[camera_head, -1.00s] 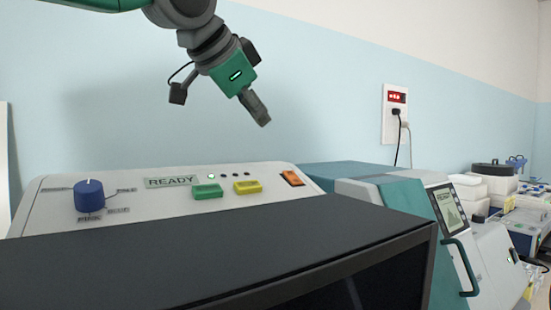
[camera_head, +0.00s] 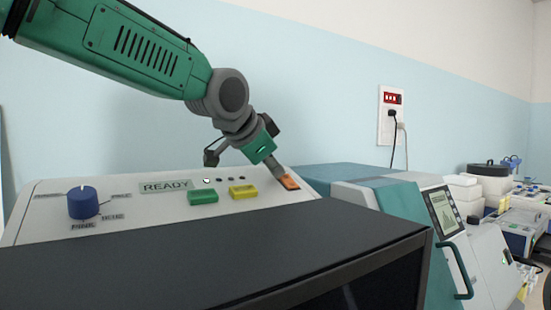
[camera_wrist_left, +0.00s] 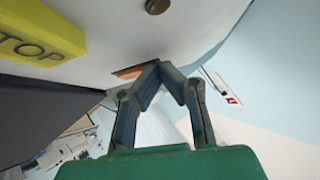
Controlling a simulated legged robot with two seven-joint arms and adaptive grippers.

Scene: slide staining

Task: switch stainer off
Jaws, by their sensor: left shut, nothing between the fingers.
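The stainer (camera_head: 130,208) has a light sloped panel with a blue knob (camera_head: 83,203), a READY label, a green button (camera_head: 203,197) and a yellow button (camera_head: 243,192). The orange switch (camera_head: 290,183) sits at the panel's right end. My left gripper (camera_head: 281,174) is shut and empty, its tips at the orange switch and covering part of it. In the left wrist view the closed fingertips (camera_wrist_left: 158,65) overlap the orange switch (camera_wrist_left: 130,72); I cannot tell whether they press it. The yellow STOP button (camera_wrist_left: 40,35) is beside them. My right gripper is not in view.
The stainer's dark cover (camera_head: 200,250) fills the front. A teal and white machine (camera_head: 400,205) with a screen and handle stands to the right. A wall socket (camera_head: 392,115) with a plugged cable is behind. The space above the panel's left part is free.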

